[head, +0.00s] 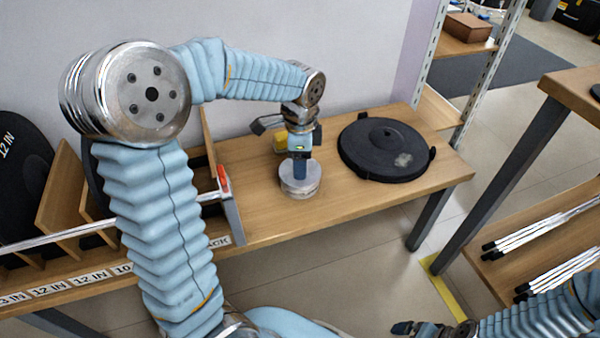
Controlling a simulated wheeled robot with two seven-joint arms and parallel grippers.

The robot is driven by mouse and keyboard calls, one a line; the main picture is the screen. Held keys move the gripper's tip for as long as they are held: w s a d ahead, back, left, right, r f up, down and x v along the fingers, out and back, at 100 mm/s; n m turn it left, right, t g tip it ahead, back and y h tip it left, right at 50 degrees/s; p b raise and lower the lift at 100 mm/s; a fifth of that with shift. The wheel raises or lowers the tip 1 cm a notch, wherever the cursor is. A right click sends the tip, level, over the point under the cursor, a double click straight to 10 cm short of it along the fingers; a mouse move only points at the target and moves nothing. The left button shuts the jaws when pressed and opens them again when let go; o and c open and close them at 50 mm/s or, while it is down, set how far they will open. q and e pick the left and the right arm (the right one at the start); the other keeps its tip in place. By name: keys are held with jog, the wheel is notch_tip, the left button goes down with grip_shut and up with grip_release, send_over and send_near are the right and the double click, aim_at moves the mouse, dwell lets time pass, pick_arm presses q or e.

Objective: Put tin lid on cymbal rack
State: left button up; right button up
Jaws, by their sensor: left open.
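A round, silvery tin-like piece (299,188) sits on the wooden bench; I take it for the tin lid, but cannot tell whether it is a lid alone or a closed tin. My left gripper (300,172) is open and points down right over it, hiding part of its top; I cannot tell whether they touch. The cymbal rack (60,205) stands on the bench at the left, with slanted wooden dividers, a metal rail and size labels along its front. My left arm hides part of it. My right gripper (408,328) is at the bottom edge; its fingers are unclear.
A large black round pad (375,140) lies on the bench right of the tin piece. A yellow item (281,143) is partly hidden behind my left gripper. Black discs (22,165) stand in the rack. Drumsticks or rods (540,225) lie on a lower shelf at right.

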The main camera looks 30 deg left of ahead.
pick_arm(q)
grip_shut()
dwell(0.3)
